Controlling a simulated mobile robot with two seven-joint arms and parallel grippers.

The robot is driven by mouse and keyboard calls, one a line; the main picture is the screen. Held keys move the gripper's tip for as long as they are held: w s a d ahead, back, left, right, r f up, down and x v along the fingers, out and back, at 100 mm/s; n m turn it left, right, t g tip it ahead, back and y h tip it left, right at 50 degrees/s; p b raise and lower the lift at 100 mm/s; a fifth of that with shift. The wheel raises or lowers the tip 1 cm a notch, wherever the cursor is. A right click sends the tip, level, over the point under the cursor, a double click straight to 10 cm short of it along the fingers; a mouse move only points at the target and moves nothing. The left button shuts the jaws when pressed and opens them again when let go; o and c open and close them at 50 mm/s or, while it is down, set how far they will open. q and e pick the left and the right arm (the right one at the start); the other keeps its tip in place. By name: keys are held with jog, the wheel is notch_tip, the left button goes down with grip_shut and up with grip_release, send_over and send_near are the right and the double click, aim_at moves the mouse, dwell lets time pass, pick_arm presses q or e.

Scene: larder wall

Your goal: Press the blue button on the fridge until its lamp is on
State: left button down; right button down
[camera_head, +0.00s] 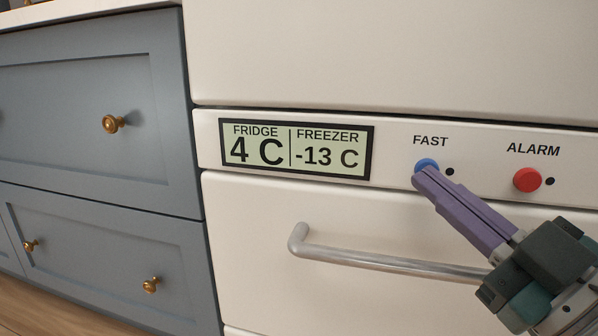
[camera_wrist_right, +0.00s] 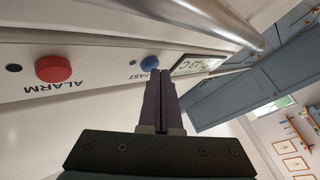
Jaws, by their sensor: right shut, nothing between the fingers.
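The blue button (camera_head: 426,164) sits on the fridge's control strip under the label FAST. Its small round lamp (camera_head: 450,171) just to the right is dark. My right gripper (camera_head: 421,177) is shut and empty, its purple fingertips overlapping the button's lower edge in the head view. In the right wrist view the blue button (camera_wrist_right: 149,62) shows just beyond and left of the fingertips (camera_wrist_right: 160,74). I cannot tell whether the tips touch it. My left gripper is not in view.
A red button (camera_head: 527,180) labelled ALARM, with a dark lamp (camera_head: 550,181), is to the right. A display (camera_head: 297,148) reads fridge 4 C, freezer -13 C. A bar handle (camera_head: 385,262) sticks out below the strip. Grey drawers (camera_head: 85,110) with brass knobs stand left.

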jog(key=shift+w, duration=0.1)
dwell(0.3)
jog(key=shift+s+a+r+p, duration=0.1)
jog(key=shift+s+p, duration=0.3)
jog(key=shift+s, duration=0.15)
jog(key=shift+s+a, duration=0.1)
jog(key=shift+s, duration=0.15)
jog(key=s+p, duration=0.1)
jog(key=s+a, duration=0.1)
jog(key=s, duration=0.1)
jog(key=s+p, duration=0.1)
jog(key=s, duration=0.1)
jog(key=shift+s+a+p, duration=0.15)
jog(key=shift+a+p, duration=0.1)
jog(key=shift+p, duration=0.1)
